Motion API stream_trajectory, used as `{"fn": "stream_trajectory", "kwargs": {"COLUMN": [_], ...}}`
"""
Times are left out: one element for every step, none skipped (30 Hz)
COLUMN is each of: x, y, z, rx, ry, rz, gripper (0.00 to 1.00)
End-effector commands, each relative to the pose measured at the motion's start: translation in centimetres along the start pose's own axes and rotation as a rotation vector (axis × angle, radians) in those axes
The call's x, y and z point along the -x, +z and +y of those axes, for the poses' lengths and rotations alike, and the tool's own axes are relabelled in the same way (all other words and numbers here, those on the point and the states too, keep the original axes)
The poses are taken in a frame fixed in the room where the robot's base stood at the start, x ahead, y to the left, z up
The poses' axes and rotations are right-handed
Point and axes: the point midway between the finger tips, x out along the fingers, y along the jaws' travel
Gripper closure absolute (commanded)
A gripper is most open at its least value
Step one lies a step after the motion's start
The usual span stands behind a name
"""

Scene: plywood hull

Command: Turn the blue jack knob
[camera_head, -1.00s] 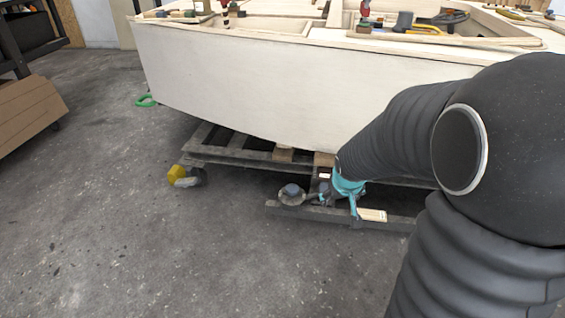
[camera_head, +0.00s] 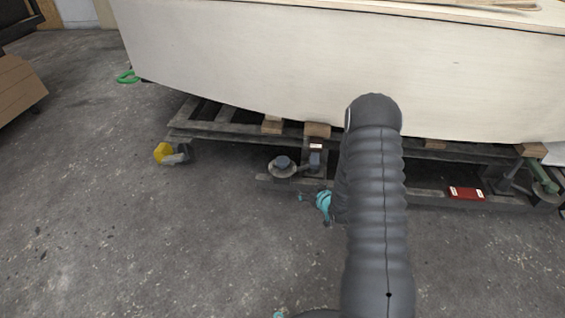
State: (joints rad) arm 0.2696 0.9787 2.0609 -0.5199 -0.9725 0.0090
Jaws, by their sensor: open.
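A round grey jack with a blue-grey knob (camera_head: 283,162) on top sits at the left end of the low cradle beam, under the hull. The knob is small here and its turn angle cannot be made out. My gripper (camera_head: 308,205) shows as small teal parts beside my dark ribbed arm, just right of and nearer than the jack. It is open and appears empty, apart from the knob. Much of the gripper is hidden behind my arm.
The pale plywood hull (camera_head: 300,70) overhangs the cradle. Wooden blocks (camera_head: 317,130) sit between them. A yellow-and-grey caster (camera_head: 170,153) is left of the jack. A red box (camera_head: 466,193) lies on the beam at right. The concrete floor (camera_head: 150,240) in front is clear.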

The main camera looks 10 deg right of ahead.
Motion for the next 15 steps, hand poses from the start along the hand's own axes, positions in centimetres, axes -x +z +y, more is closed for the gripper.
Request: {"fn": "stream_trajectory", "kwargs": {"x": [-0.6,-0.8,-0.9,-0.9,-0.9,-0.8,-0.8,-0.7,-0.5,-0.4,-0.3,-0.2,-0.1,-0.1,-0.2], "y": [-0.3,-0.8,-1.3,-1.7,-2.1,-2.6,-2.8,-3.0,-3.4,-3.5,-3.7,-3.9,-3.9,-4.1,-4.2], "z": [-0.4,-0.6,-0.9,-1.1,-1.3,-1.6,-1.7,-1.9,-2.0,-2.1,-2.2,-2.3,-2.3,-2.4,-2.4], "rx": [0.001,0.002,0.002,0.002,0.001,0.0,-0.002,-0.004,-0.006,-0.007,-0.009,-0.01,-0.011,-0.011,-0.012], "ry": [-0.02,-0.031,-0.047,-0.057,-0.067,-0.079,-0.087,-0.094,-0.103,-0.109,-0.113,-0.117,-0.12,-0.122,-0.124], "rz": [0.078,0.127,0.189,0.233,0.274,0.324,0.358,0.387,0.422,0.444,0.463,0.483,0.493,0.502,0.51], "gripper": [0.2,0.2,0.2,0.2,0.2,0.2,0.2,0.2,0.2,0.2,0.2,0.2,0.2,0.2,0.2]}}
